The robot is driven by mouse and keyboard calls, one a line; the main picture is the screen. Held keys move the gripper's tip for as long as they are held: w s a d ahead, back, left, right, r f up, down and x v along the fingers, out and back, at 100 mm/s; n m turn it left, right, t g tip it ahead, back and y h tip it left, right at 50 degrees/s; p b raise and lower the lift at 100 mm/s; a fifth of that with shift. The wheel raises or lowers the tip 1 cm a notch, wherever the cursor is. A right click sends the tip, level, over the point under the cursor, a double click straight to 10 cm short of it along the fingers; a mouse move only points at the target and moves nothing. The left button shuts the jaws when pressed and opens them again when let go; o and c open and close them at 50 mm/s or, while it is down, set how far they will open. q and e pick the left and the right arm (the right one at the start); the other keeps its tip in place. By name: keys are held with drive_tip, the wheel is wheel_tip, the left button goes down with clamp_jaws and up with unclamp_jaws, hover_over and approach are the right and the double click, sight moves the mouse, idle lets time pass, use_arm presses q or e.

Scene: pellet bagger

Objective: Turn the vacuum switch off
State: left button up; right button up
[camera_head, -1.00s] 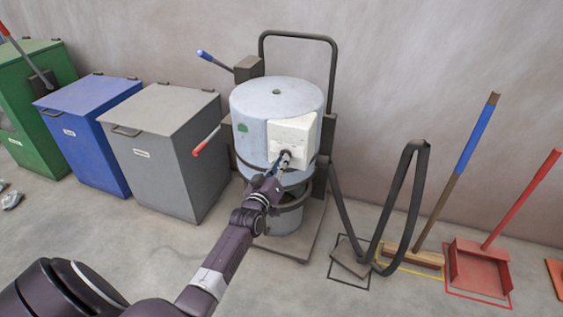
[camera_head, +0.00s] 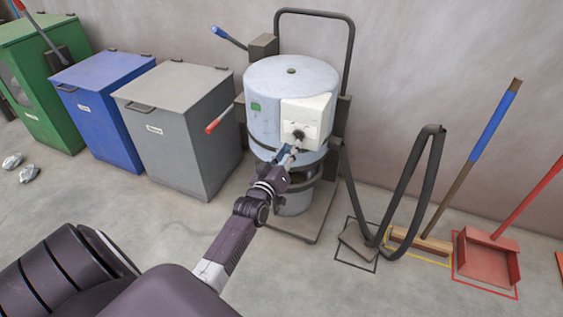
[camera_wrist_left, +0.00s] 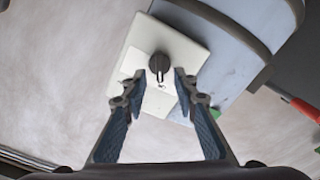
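The vacuum (camera_head: 272,100) is a pale blue-grey drum with a white switch panel (camera_head: 315,113) on its front. A dark round knob, the vacuum switch (camera_head: 298,135), sits on the panel; in the left wrist view the switch (camera_wrist_left: 159,64) shows a light pointer line. My left gripper (camera_head: 293,153) is just below and in front of the switch. In the left wrist view my left gripper (camera_wrist_left: 158,75) has its fingers spread, with the knob showing between and beyond the tips. It appears apart from the knob. My right gripper is not in view.
Grey (camera_head: 182,135), blue (camera_head: 98,110) and green (camera_head: 38,90) bins stand to the left. A red-tipped lever (camera_head: 218,121) sticks out left of the drum. A black hose (camera_head: 408,190), broom (camera_head: 470,165) and red dustpan (camera_head: 487,258) are to the right.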

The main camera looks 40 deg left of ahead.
use_arm(q)
drive_tip(key=v, duration=0.8)
drive_tip(key=shift+s, duration=0.15)
